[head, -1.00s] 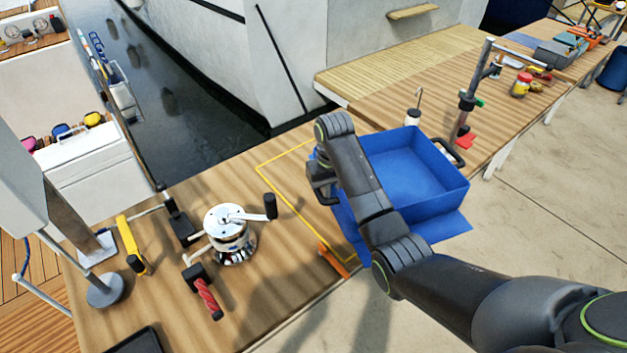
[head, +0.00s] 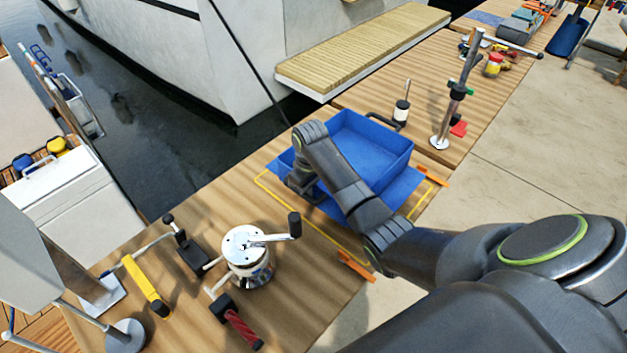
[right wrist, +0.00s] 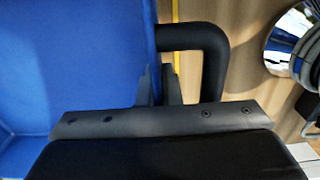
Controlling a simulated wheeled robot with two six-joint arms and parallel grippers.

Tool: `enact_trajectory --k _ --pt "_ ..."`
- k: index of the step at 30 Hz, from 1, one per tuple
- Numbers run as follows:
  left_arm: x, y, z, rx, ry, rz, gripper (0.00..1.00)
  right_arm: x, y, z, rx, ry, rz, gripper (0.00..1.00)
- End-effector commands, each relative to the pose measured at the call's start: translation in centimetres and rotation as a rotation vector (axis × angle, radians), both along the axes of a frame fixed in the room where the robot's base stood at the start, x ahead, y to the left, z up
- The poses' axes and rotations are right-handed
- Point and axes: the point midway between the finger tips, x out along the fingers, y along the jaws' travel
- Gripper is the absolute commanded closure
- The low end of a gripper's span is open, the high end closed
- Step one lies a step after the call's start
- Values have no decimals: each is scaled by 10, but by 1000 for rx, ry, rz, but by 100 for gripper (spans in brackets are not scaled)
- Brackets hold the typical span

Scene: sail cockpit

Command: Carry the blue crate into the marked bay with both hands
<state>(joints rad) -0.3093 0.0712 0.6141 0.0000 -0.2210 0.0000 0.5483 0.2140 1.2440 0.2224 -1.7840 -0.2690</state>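The blue crate (head: 370,150) is an open box above a flat blue sheet (head: 401,187), over the yellow-outlined bay (head: 318,227) on the wooden bench. I cannot tell whether the crate touches the sheet. My right arm crosses in front of it, with its gripper (head: 300,185) at the crate's left end. In the right wrist view the fingers (right wrist: 157,88) are close together by the crate's wall (right wrist: 80,60), inside the loop of a black handle (right wrist: 213,65). Any hold on the handle is hidden. The far handle (head: 384,122) is free. My left gripper is out of view.
A silver winch (head: 247,255) with a crank stands left of the bay. A yellow-handled tool (head: 145,284) and a red-handled tool (head: 240,325) lie near it. A metal post (head: 452,115) stands right of the crate.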

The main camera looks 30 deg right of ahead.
Motion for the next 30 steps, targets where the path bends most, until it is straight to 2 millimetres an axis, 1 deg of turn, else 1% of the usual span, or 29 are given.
enact_trajectory --k 5,8,12,15,18,28,30 --pt "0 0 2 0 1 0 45 3 0 -11 -3 -7 0 100" --pt "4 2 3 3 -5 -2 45 2 0 -19 -3 -7 0 100" --pt "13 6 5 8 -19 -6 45 2 0 -36 -3 -6 1 100" --pt "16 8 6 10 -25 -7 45 3 0 -45 -4 -8 1 100" --pt "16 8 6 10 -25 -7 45 2 0 -49 -5 -8 1 100" --pt "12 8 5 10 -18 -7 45 3 0 -51 -4 -9 1 100" --pt "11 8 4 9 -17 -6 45 1 1 -54 0 -3 0 89"
